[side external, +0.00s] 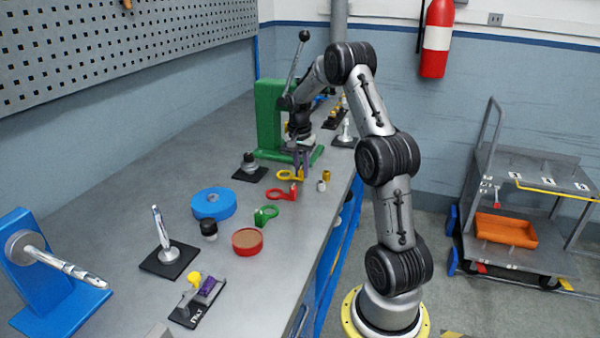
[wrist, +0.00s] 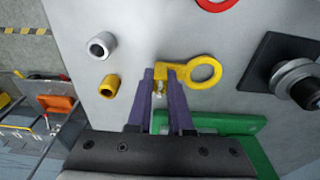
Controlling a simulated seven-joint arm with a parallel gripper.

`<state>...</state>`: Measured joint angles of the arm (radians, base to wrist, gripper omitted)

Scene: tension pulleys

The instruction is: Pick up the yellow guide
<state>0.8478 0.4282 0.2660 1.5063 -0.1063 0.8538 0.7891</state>
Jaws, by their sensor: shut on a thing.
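The yellow guide (wrist: 203,72) is a flat ring with a short arm and a block-like end. It lies at the tips of my gripper (wrist: 166,75) in the wrist view, with the purple fingers shut on its block end and its ring sticking out to the right. In the side external view the yellow guide (side external: 285,175) is at or just above the bench top, below my gripper (side external: 301,172). I cannot tell whether it touches the bench.
A red guide (side external: 282,193) and a green guide (side external: 266,215) lie nearby. A brass bushing (side external: 327,175) and a white one (side external: 321,186) stand to the right. A green press (side external: 270,120) is behind, and a black-based post (side external: 249,168) is to the left.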

